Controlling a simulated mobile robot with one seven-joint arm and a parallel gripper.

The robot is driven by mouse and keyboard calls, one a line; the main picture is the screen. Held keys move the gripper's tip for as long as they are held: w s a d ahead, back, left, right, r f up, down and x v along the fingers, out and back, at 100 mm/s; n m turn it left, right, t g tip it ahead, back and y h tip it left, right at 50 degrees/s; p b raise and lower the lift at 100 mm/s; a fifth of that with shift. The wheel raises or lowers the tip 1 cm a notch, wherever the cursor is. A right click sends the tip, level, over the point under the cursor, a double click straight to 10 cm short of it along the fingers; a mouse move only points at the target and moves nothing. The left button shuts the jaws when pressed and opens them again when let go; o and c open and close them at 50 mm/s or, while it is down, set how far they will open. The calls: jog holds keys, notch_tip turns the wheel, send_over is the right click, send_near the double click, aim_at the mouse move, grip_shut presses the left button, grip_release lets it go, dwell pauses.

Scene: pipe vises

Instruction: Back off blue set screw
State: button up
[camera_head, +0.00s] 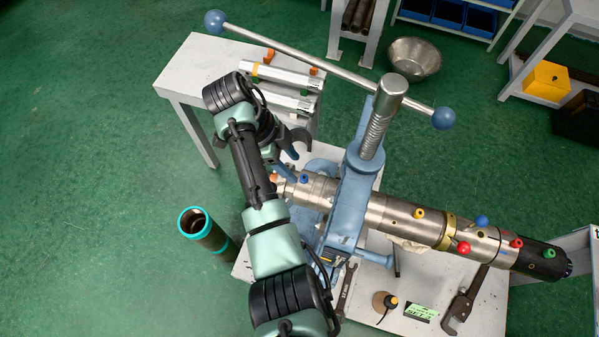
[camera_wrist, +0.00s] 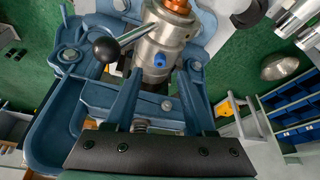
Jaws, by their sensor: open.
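The steel pipe assembly (camera_head: 392,215) is clamped in the blue vise (camera_head: 349,196). A blue set screw (camera_head: 304,179) sits near its left end; another blue screw (camera_head: 481,221) is farther right. In the wrist view, a blue screw (camera_wrist: 159,60) stands on the steel body (camera_wrist: 166,35), between and just beyond my fingertips. My gripper (camera_wrist: 160,74) is open, one finger on each side of that screw, with no clear contact. In the head view my gripper (camera_head: 288,176) is beside the pipe's left end, partly hidden by my arm.
Yellow (camera_head: 418,213), red (camera_head: 463,248) and green (camera_head: 516,243) screws sit along the pipe. The vise's long handle bar (camera_head: 300,65) crosses above. A teal-rimmed tube (camera_head: 203,230) stands on the floor.

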aim_at(303, 177)
jog(key=shift+p+x, duration=0.3)
jog(key=shift+x, duration=2.2)
grip_shut()
